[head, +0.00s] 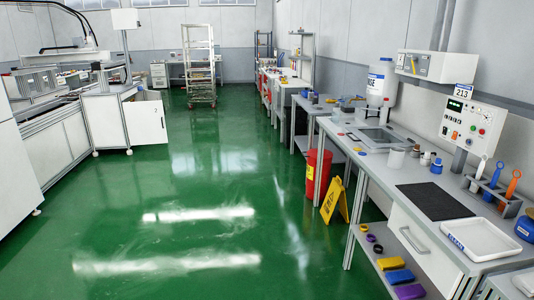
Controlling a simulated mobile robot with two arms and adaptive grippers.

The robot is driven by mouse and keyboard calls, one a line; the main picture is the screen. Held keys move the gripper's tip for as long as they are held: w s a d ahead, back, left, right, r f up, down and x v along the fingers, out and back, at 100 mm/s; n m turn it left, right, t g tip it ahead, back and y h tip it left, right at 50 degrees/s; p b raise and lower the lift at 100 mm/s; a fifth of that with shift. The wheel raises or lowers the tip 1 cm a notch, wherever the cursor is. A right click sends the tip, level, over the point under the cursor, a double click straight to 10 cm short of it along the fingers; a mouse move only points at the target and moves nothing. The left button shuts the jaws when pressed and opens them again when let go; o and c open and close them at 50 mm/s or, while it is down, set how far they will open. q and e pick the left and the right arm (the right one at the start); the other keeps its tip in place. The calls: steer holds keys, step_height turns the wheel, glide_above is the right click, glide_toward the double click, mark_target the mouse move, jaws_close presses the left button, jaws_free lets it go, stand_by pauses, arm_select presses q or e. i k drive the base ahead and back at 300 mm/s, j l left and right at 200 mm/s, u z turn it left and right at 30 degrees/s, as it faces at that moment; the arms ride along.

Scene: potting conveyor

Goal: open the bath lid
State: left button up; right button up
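A flat grey square panel with a lighter frame (379,138) lies in the top of the right-hand workbench (372,176). It may be the bath lid and looks flat and shut, but at this distance I cannot be sure. A control box (471,126) marked 213 is on the wall above the bench. Neither of my grippers is in view.
A yellow floor sign (335,200) and a red bin (318,176) stand beside the bench. A black mat (434,201), a white tray (482,239) and a tool rack (492,194) are on it. Green floor (200,215) is clear ahead and left.

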mark_target(355, 131)
steer(key=i+j+z, duration=0.1)
steer(key=i, duration=0.5)
steer(key=i+j+z, duration=0.1)
steer(key=i, duration=0.45)
steer(key=i+j, duration=0.2)
steer(key=i, duration=0.4)
steer(key=l+z, duration=0.05)
